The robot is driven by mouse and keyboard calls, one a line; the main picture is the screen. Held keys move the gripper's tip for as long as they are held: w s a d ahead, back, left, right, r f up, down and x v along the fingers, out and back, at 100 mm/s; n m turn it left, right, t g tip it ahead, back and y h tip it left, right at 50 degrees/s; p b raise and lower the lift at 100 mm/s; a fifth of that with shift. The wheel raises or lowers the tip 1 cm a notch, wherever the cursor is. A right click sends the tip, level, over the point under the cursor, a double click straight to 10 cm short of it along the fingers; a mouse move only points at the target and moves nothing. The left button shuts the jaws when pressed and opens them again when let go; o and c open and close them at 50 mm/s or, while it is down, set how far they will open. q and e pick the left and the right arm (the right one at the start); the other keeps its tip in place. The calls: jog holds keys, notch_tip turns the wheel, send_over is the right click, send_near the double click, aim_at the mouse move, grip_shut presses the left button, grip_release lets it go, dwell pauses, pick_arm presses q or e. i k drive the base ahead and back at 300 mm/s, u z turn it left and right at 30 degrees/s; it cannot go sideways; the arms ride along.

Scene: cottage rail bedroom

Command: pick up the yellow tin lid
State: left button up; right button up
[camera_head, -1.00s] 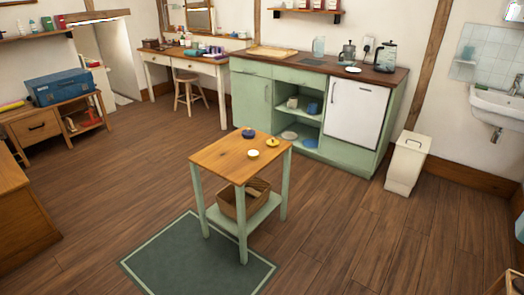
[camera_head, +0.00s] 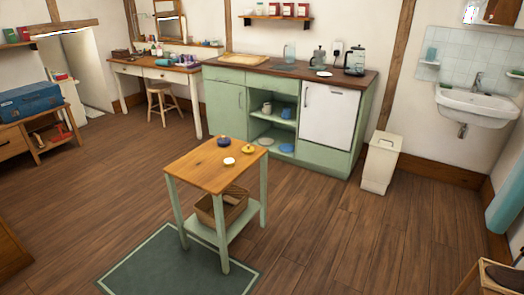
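The yellow tin lid (camera_head: 248,149) looks like a small round yellow piece with a small raised middle. It lies on the wooden top of a small green-legged table (camera_head: 193,170), near its right edge. A dark blue round item (camera_head: 224,141) is behind it to the left. A small cream round item (camera_head: 229,161) is in front of it to the left. The three stand apart from each other. Neither of my grippers shows in the head view.
A wicker basket (camera_head: 233,206) sits on the table's lower shelf. A dark green rug (camera_head: 150,268) lies under and in front of the table. A green kitchen counter (camera_head: 226,107) and a white bin (camera_head: 381,163) stand behind. The wooden floor to the right is open.

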aim_at(248, 150)
jog(key=z, duration=0.55)
jog(key=i, duration=3.95)
jog(key=u, duration=3.05)
